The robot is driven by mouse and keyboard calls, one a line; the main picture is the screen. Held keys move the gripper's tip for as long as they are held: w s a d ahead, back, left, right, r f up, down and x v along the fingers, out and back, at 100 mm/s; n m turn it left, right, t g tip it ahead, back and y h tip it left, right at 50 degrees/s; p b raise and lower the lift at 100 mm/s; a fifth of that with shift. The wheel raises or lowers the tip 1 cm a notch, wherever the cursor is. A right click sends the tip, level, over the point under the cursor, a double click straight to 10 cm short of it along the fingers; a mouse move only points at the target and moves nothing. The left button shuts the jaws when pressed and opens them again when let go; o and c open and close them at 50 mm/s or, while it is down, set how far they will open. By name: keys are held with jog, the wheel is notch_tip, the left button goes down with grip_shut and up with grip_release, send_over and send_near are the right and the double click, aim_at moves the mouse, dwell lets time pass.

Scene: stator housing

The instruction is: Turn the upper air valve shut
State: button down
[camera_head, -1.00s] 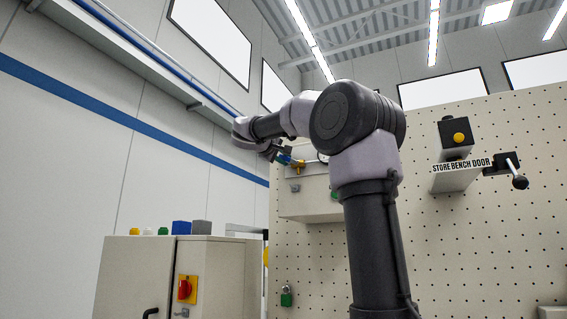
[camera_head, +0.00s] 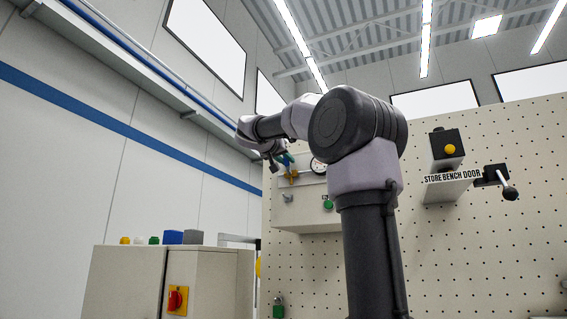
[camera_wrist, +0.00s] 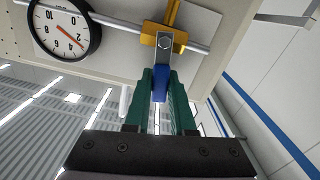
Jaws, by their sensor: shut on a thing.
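The upper air valve has a yellow body (camera_wrist: 163,35) on a thin metal pipe (camera_wrist: 115,22), and it shows on the panel in the head view (camera_head: 291,178). Its lever is a flat metal strip with a blue grip (camera_wrist: 160,84). In the wrist view the lever stands out across the pipe's line. My gripper (camera_wrist: 160,95) has green fingers closed on either side of the blue grip. In the head view my gripper (camera_head: 284,159) is just above and left of the yellow body, and the lever is mostly hidden there.
A round gauge (camera_wrist: 64,27) is beside the valve. Below the valve on the panel are a small grey fitting (camera_head: 287,198) and a green one (camera_head: 327,202). A cabinet with a red switch (camera_head: 176,299) stands lower left. A door handle (camera_head: 505,183) is at the right.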

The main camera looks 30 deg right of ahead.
jog(key=shift+s+d+m, duration=0.25)
jog(key=shift+s+m, duration=0.05)
jog(key=shift+m, duration=0.8)
jog(key=c, duration=0.8)
grip_release()
jog(key=shift+o, duration=0.2)
jog(key=shift+s, duration=0.1)
jog(key=v, duration=1)
jog(key=shift+s+a, duration=0.25)
